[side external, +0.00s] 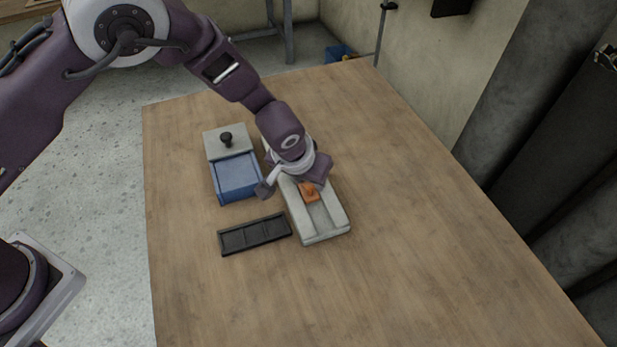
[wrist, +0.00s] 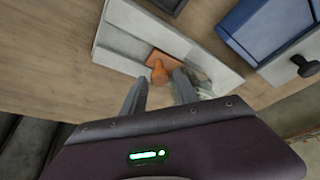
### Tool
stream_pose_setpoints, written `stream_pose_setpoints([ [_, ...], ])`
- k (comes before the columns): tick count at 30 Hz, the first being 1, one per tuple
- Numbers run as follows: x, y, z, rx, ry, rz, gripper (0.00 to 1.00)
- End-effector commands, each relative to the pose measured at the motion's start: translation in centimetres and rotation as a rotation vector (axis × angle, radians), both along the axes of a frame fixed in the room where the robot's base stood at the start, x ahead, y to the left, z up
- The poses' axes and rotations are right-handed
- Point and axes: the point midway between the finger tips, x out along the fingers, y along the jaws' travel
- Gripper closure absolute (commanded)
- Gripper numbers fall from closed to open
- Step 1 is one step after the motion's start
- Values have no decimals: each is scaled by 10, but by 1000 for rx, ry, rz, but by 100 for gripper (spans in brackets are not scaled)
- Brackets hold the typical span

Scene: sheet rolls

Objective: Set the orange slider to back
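The orange slider (side external: 309,192) sits in the channel of a pale grey track block (side external: 325,232). In the wrist view the slider (wrist: 163,62) is a flat orange plate with a rounded upright knob. My gripper (wrist: 160,80) is open, with one finger on each side of the knob's near end. I cannot tell whether either finger touches it. In the side view my gripper (side external: 300,182) is low over the track and hides its far part. The track block (wrist: 125,35) also shows in the wrist view, partly behind the fingers.
A blue box (side external: 237,178) with a grey top part and black knob (side external: 227,139) stands left of the track. The wooden table (side external: 430,250) is clear to the right and in front.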

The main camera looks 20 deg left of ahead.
Motion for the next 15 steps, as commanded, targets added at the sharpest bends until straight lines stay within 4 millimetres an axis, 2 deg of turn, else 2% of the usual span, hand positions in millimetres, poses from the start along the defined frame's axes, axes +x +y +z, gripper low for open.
stream_pose_setpoints([
  [8,1,0,-3,0,1,0,66],
  [13,1,0,-2,0,1,0,99],
  [15,1,0,-2,0,1,0,100],
])
